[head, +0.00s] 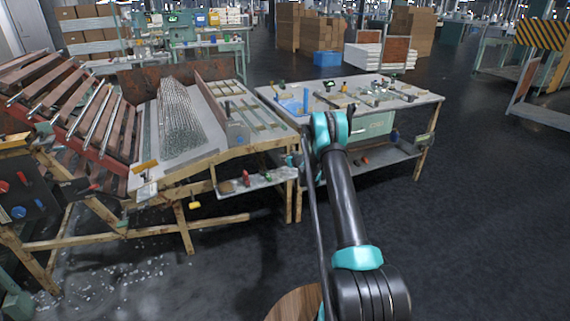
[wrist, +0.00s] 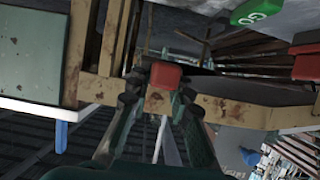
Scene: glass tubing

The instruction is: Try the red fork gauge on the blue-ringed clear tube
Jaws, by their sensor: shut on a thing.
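My gripper (wrist: 160,98) is in the wrist view, its two dark fingers shut on a small red block-like piece, which appears to be the red fork gauge (wrist: 166,75). Its prongs cannot be made out. Many clear glass tubes (head: 180,120) lie in a long pile on the left bench in the head view. I cannot make out a blue ring on any tube, so I cannot tell which is the blue-ringed one. In the head view my gripper is not clearly visible past my arm.
The wrist view shows a green GO block (wrist: 257,11), a red block (wrist: 308,62) and wooden beams (wrist: 255,115) close by. In the head view a small shelf (head: 262,181) fronts the left bench, and a cluttered table (head: 420,97) stands right. Floor at right is clear.

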